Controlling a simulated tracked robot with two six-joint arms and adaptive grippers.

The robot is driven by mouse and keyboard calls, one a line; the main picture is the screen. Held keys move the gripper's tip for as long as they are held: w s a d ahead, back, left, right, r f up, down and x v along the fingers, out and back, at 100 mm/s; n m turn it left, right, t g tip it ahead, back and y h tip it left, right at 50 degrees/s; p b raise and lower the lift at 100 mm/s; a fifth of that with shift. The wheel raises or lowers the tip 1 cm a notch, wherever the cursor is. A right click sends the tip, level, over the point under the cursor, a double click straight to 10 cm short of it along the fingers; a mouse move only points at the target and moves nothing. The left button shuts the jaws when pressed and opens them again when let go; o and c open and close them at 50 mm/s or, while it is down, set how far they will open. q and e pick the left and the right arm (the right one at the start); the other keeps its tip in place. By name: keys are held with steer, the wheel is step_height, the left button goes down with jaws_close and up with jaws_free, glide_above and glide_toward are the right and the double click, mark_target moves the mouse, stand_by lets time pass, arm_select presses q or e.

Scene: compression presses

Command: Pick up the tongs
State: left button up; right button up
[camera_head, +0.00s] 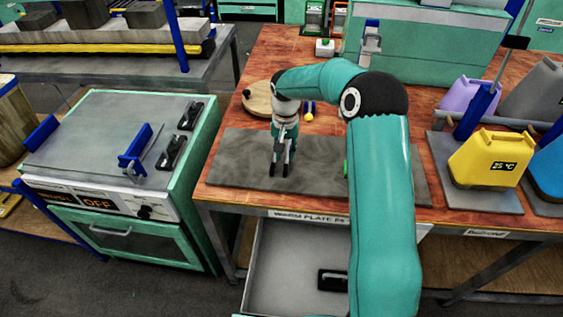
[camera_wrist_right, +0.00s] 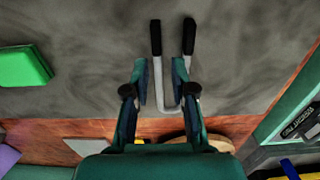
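The tongs show in the right wrist view as a U-shaped metal piece with two black handles (camera_wrist_right: 190,37), lying on a grey mat (camera_wrist_right: 90,60). In the head view their dark handle ends (camera_head: 272,171) show just below my right gripper (camera_head: 281,150). In the right wrist view my right gripper (camera_wrist_right: 161,80) is open over the tongs. One metal leg shows in the gap between its fingers; the right finger partly hides the other leg. I cannot tell whether the fingers touch the tongs. My left gripper is not in view.
A green block (camera_wrist_right: 22,66) lies on the mat; my arm partly hides it in the head view. A round wooden board (camera_head: 258,98) lies behind the mat. Yellow (camera_head: 484,158) and purple (camera_head: 466,96) containers stand right. A machine reading OFF (camera_head: 100,150) stands left.

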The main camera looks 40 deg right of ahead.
mark_target(286, 163)
steer(key=f+b, duration=0.2)
steer(key=f, duration=0.1)
steer(key=f+b, duration=0.1)
steer(key=f, duration=0.1)
steer(key=shift+d, duration=0.25)
steer(key=shift+r, duration=0.1)
steer(key=shift+c, duration=0.5)
jaws_close()
